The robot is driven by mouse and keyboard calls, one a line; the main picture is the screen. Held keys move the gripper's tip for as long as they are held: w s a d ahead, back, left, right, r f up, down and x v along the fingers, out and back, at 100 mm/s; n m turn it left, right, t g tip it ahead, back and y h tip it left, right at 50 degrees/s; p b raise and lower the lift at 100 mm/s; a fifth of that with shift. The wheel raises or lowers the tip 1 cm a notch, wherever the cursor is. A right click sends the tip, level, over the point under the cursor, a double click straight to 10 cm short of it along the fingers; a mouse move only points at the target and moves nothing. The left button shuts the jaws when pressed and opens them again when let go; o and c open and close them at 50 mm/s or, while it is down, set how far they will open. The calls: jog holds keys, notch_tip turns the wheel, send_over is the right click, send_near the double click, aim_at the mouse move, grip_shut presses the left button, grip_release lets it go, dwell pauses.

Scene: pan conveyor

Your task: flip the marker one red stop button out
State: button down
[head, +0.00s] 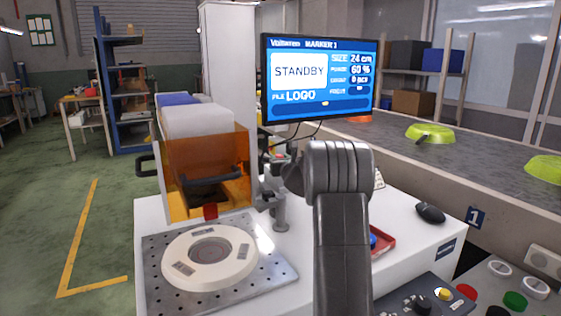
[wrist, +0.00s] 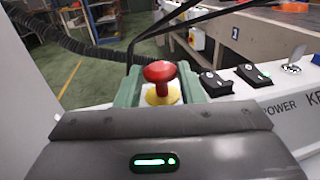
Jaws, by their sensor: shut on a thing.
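In the wrist view, the red stop button (wrist: 159,72) is a mushroom head on a yellow base (wrist: 162,95). It stands between the two green finger pads of my gripper (wrist: 160,88), which is shut on it. The lower part of the button is hidden by the gripper body. In the head view my arm covers most of this spot. The marker's screen (head: 318,80) reads MARKER 1 and STANDBY. The marker's orange cover (head: 205,165) stands behind a perforated plate with a round cream pan part (head: 210,257) on it.
Two black rocker switches (wrist: 214,84) (wrist: 252,74) and a key switch (wrist: 291,68) sit close right of the button. A conveyor (head: 480,155) with green pans (head: 430,133) runs at the right. A button panel (head: 430,298) and a mouse (head: 430,212) are at lower right.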

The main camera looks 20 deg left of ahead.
jog(key=c, duration=0.9)
grip_release()
jog(key=shift+r, duration=0.25)
jog(key=shift+c, duration=0.2)
jog(key=shift+s+d+f, duration=0.15)
jog(key=shift+s, duration=0.05)
jog(key=b+v, duration=0.2)
jog(key=v, duration=1.1)
